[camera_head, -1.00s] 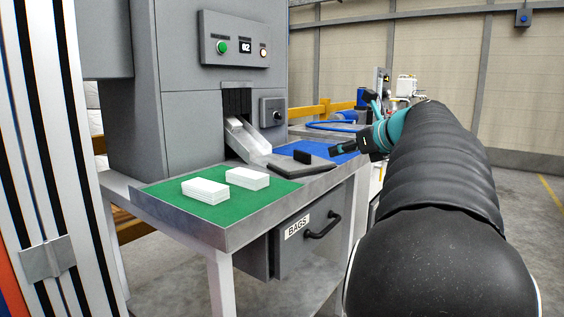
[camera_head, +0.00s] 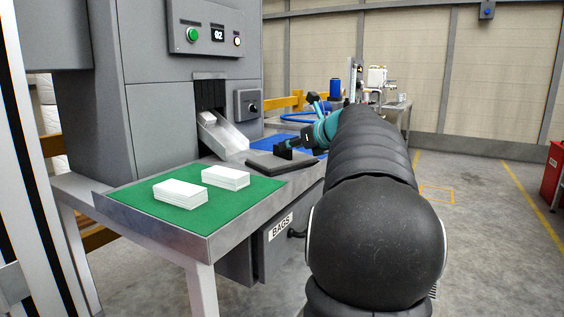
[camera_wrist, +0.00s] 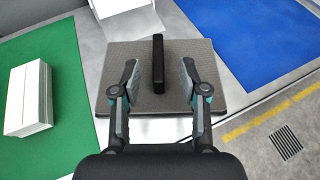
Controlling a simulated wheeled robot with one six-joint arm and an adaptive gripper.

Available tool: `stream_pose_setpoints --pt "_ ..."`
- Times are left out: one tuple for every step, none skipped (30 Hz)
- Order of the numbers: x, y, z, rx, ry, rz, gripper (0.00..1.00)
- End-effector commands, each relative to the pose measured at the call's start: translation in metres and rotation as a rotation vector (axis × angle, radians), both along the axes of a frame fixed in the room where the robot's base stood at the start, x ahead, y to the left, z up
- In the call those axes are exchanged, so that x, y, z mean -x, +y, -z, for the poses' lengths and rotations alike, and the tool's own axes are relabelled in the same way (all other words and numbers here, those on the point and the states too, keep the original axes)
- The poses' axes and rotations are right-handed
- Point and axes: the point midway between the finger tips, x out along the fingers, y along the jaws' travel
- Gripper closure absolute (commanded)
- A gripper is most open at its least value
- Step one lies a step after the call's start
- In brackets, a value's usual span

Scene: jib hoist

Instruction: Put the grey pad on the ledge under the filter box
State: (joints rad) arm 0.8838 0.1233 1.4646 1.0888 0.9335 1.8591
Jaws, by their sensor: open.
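The grey pad (camera_head: 268,164) lies flat on the bench's bare metal strip between a green mat and a blue mat. In the wrist view the pad (camera_wrist: 120,65) is a dark square plate with an upright black grip (camera_wrist: 158,62) in its middle. My gripper (camera_wrist: 159,75) is open over the pad, with one finger on each side of the grip and a gap to both. In the head view my gripper (camera_head: 290,149) is at the pad's grip, and my arm hides part of the bench. I cannot pick out the filter box or its ledge.
White stacks (camera_head: 180,192) stand on the green mat (camera_head: 135,203). A metal chute (camera_head: 222,138) comes down from the grey machine (camera_head: 180,110) behind the pad. The blue mat (camera_wrist: 255,40) looks bare in the wrist view. Open floor (camera_head: 480,250) is at the right.

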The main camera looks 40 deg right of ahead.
Motion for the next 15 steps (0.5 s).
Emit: stream_pose_setpoints --pt "-0.002 0.001 0.001 0.000 0.000 -0.002 0.56" --pt "-0.003 0.001 0.002 0.000 0.000 -0.002 0.56" --pt "-0.005 0.002 0.003 0.000 0.001 -0.003 0.56" --pt "-0.008 0.002 0.004 -0.001 0.001 -0.004 0.56" --pt "-0.010 0.002 0.006 -0.001 0.001 -0.004 0.56" --pt "-0.014 0.003 0.008 -0.001 0.001 -0.004 0.56" --pt "-0.018 0.003 0.010 0.000 0.001 -0.003 0.56" --pt "-0.021 0.003 0.013 -0.001 0.001 -0.004 0.56" --pt "-0.027 0.003 0.016 -0.001 0.002 -0.005 0.56" --pt "-0.031 0.003 0.018 0.000 0.001 -0.005 0.56" --pt "-0.035 0.003 0.019 0.000 0.001 -0.004 0.56" --pt "-0.039 0.003 0.021 0.001 0.001 -0.004 0.56" --pt "-0.042 0.003 0.022 0.000 0.001 -0.003 0.56" --pt "-0.045 0.003 0.023 0.000 0.001 -0.003 0.56" --pt "-0.046 0.003 0.024 0.000 0.001 -0.002 0.56"
